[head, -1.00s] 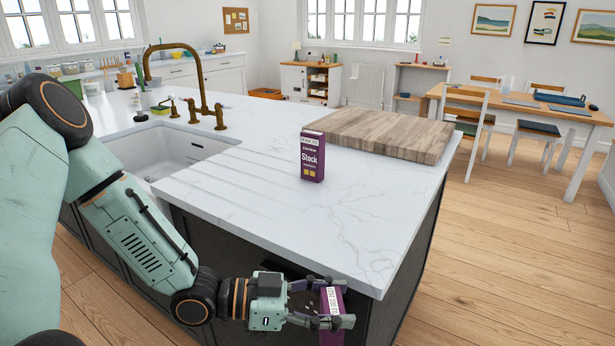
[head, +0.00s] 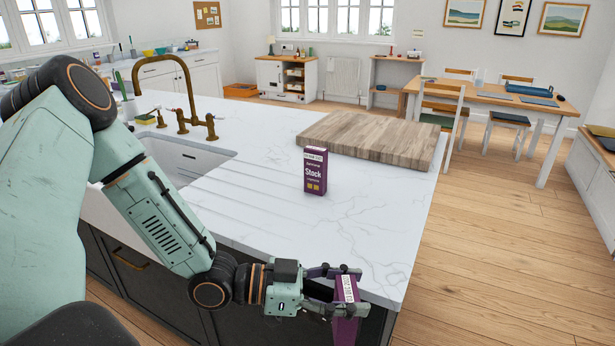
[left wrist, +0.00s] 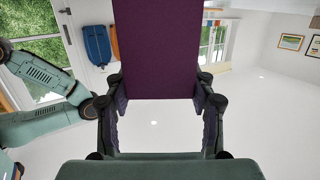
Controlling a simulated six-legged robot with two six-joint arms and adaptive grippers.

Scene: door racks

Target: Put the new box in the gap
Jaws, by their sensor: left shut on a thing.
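A purple box (head: 346,322) with a pale label on its top end is held in my left gripper (head: 340,291). The gripper is shut on it, in front of the island's near edge, and the box's lower part is cut off by the frame. The same box (left wrist: 158,50) fills the upper middle of the left wrist view, between both fingers. A second purple box marked "Stock" (head: 315,173) stands upright on the white marble worktop (head: 262,205), apart from my gripper. No gap between boxes shows. My right gripper is not in view.
A thick wooden board (head: 372,138) lies behind the standing box. A sink (head: 183,160) with a brass tap (head: 190,90) is at the left of the island. Chairs and a dining table (head: 500,97) stand at the back right. Wooden floor (head: 490,240) is free at right.

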